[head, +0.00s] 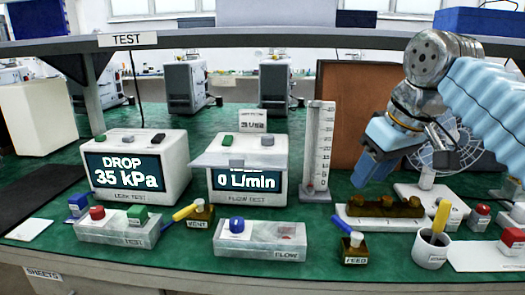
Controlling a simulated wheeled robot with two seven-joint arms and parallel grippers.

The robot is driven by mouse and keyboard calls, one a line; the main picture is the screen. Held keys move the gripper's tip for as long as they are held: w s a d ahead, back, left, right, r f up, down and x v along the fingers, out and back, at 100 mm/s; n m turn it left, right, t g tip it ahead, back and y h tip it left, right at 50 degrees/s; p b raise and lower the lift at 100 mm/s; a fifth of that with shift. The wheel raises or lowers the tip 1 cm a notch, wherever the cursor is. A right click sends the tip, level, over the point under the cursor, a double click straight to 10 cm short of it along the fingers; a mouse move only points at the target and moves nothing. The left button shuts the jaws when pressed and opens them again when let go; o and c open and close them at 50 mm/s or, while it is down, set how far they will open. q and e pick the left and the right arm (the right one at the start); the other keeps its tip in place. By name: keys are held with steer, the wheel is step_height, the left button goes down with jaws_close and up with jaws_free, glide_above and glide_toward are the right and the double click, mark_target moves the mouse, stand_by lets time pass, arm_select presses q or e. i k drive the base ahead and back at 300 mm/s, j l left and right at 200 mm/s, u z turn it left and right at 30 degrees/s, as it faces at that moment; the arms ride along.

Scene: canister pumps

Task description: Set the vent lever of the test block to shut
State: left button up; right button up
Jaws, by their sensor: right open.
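The vent valve (199,211) is a small brass block with a pale knob and a label reading VENT, on the green bench left of centre. Its yellow lever (184,213) sticks out to the left, tilted slightly down. A similar brass valve labelled FEED (355,247) stands at the front right, with a blue lever (341,224) pointing up and left. My right gripper (366,178) is open and empty above the bench, behind the FEED valve and well to the right of the vent lever. My left gripper is out of view.
A leak tester (139,168) reads DROP 35 kPa; a flow tester (246,180) reads 0 L/min. Button boxes labelled TEST (118,231) and FLOW (260,237) flank the vent valve. A clear flow tube (318,150) stands between the flow tester and my right gripper.

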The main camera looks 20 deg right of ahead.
mark_target(198, 205)
steer(key=k, duration=1)
